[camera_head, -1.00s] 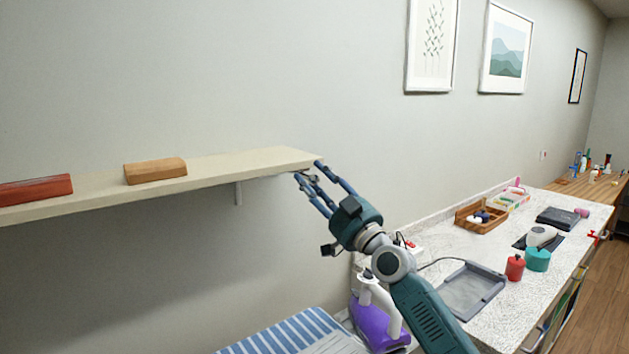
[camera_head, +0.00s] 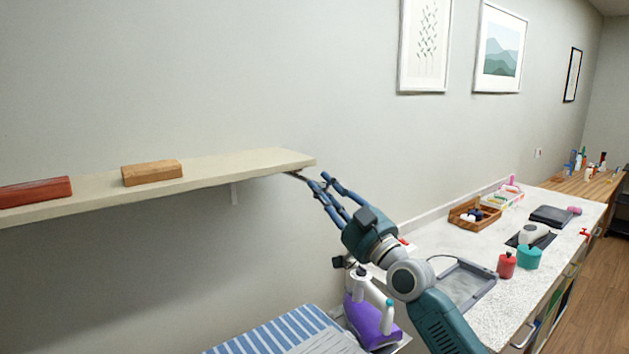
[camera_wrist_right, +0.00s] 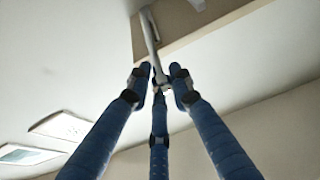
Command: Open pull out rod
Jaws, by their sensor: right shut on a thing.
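The pull-out rod (camera_wrist_right: 151,35) is a thin grey metal bar under the shelf (camera_head: 240,166). In the head view a short dark length of the rod (camera_head: 296,176) shows at the shelf's right end. My right gripper (camera_head: 318,182) is just beyond that end, its blue fingers pointing up and left. In the right wrist view my right gripper (camera_wrist_right: 160,78) has its fingers closed around the rod's near end. The exact contact is partly hidden by the fingers. My left gripper is not in view.
A red block (camera_head: 36,192) and a tan block (camera_head: 152,173) lie on the shelf. Below stand a purple iron (camera_head: 368,318) and a striped board (camera_head: 270,335). A white counter (camera_head: 425,240) with a grey tray (camera_head: 468,284) and jars is at the right. The wall below the shelf is clear.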

